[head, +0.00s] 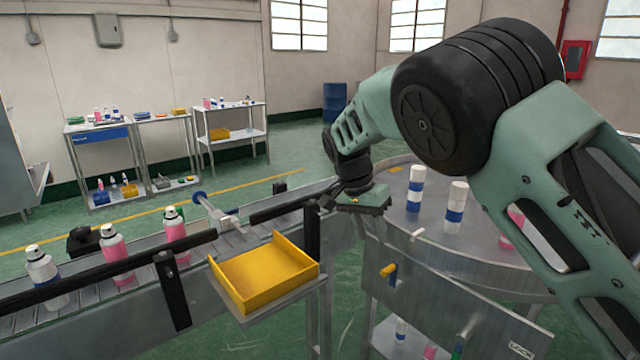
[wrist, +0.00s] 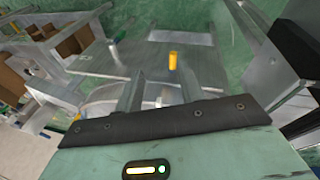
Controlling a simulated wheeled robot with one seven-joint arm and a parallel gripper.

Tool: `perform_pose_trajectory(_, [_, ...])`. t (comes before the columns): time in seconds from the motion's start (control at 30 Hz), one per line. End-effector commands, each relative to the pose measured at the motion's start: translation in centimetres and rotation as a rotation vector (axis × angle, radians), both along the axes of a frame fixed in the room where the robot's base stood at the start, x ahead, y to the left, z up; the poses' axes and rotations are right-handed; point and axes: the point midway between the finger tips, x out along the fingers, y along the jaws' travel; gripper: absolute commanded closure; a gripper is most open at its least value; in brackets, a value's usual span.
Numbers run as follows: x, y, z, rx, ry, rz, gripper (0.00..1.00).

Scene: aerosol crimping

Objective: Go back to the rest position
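My gripper (head: 364,206) hangs at the end of my arm in the middle of the head view, between the conveyor and the round metal table (head: 480,262). In the wrist view, the two grey fingers of my gripper (wrist: 161,88) stand apart with nothing held between them. The yellow handle (wrist: 173,60) that shows between them belongs to the scene behind. The fingers are hard to make out in the head view. White cans with blue bands (head: 415,188) stand on the round table, and a pink can (head: 512,226) there is partly hidden by my arm.
A yellow tray (head: 262,280) sits beside the conveyor (head: 205,262), left of my gripper. Several spray cans, such as a pink one (head: 176,236), stand on the conveyor. A metal panel with a yellow handle (head: 389,269) is below my gripper. Shelves (head: 232,138) stand far behind.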

Motion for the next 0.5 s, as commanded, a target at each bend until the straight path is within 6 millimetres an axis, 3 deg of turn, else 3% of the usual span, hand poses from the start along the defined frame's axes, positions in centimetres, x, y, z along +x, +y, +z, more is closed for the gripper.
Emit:
perform_pose_trajectory(0.27, [-13.1, 2.8, 2.3, 0.307, 0.132, 0.445, 0.62])
perform_pose_trajectory(0.5, [-26.7, 3.8, 4.0, 0.402, 0.141, 0.934, 0.62])
